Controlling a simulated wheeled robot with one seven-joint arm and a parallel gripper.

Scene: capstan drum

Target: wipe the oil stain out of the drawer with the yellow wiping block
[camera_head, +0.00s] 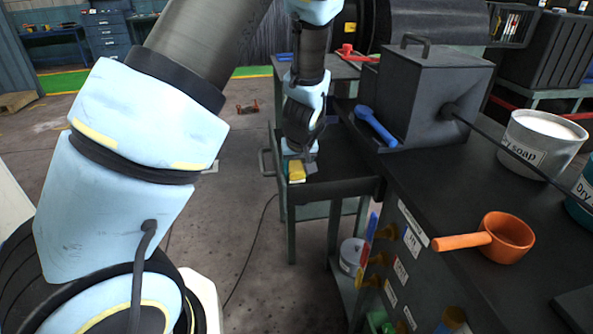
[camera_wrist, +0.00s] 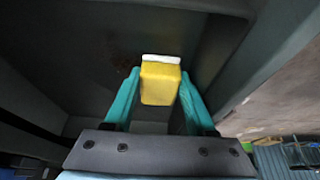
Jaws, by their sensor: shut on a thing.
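The yellow wiping block (camera_head: 297,172) is between the fingers of my gripper (camera_head: 299,164), over the open drawer (camera_head: 345,186). In the wrist view, the yellow block (camera_wrist: 160,86) has a white strip along its far edge. The teal fingers of my gripper (camera_wrist: 160,78) are shut on its two sides. The dark drawer interior (camera_wrist: 75,50) lies around and beyond the block. A faint brownish patch (camera_wrist: 122,68) shows on the drawer floor just left of the block; it may be the oil stain. I cannot tell whether the block touches the floor.
The drawer handle (camera_head: 265,163) is at its left end. A dark workbench at right holds a grey metal box (camera_head: 432,95), a blue-handled tool (camera_head: 376,126), a soap bucket (camera_head: 541,145) and an orange dipper (camera_head: 505,238). A cable lies on the open floor at left.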

